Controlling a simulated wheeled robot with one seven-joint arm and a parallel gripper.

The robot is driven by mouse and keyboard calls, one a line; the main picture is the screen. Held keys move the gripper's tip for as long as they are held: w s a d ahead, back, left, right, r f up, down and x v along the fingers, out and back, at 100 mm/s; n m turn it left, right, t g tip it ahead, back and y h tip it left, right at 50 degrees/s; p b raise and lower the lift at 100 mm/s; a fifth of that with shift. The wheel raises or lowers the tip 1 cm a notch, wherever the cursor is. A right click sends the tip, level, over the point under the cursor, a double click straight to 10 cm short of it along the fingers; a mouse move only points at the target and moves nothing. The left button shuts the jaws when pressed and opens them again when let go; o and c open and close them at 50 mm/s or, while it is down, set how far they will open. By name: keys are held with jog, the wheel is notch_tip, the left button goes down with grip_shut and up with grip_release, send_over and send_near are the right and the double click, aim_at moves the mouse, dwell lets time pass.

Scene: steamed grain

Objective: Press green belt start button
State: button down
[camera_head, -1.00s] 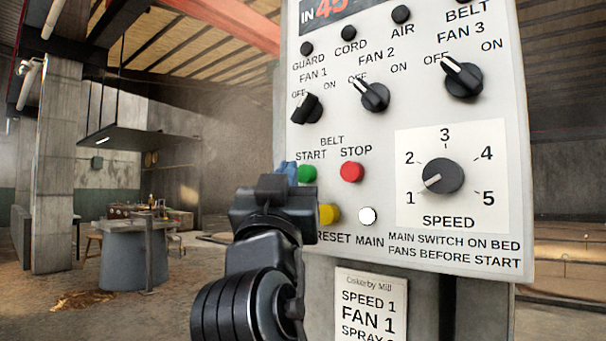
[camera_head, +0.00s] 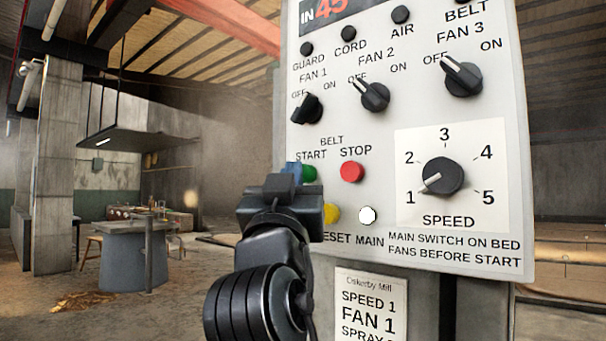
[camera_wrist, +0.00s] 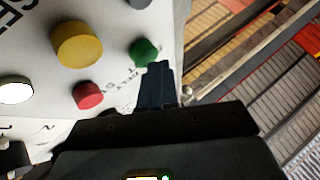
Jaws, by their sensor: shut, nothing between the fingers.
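The green belt start button (camera_head: 309,174) is on the white control panel (camera_head: 400,130), under the word START and left of the red stop button (camera_head: 351,172). My gripper (camera_head: 291,170) is shut and empty, with its blue fingertips at the left side of the green button in the head view. In the wrist view the green button (camera_wrist: 146,51) lies just past the tips of my fingers (camera_wrist: 158,70). I cannot tell whether they touch it. My gripper's body covers part of the panel below the button.
A yellow reset button (camera_head: 332,213) and a white main button (camera_head: 367,216) sit below. Fan knobs (camera_head: 375,97) are above, and a speed dial (camera_head: 443,176) is at the right. A grey round table (camera_head: 134,258) stands far left. The space left of the panel is open.

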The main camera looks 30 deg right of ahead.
jog(key=shift+w+d, duration=0.1)
jog(key=shift+d, duration=0.25)
dwell(0.6)
jog(key=shift+s+a+b, duration=0.3)
jog(key=shift+a+b, duration=0.3)
jog(key=shift+a, duration=0.25)
jog(key=shift+a, duration=0.1)
jog(key=a+b, duration=0.1)
jog(key=s+a+b, duration=0.1)
jog(key=a, duration=0.2)
jog(key=shift+s+a+b, duration=0.25)
jog(key=shift+a+b, duration=0.05)
jog(key=shift+b, duration=0.1)
dwell(0.5)
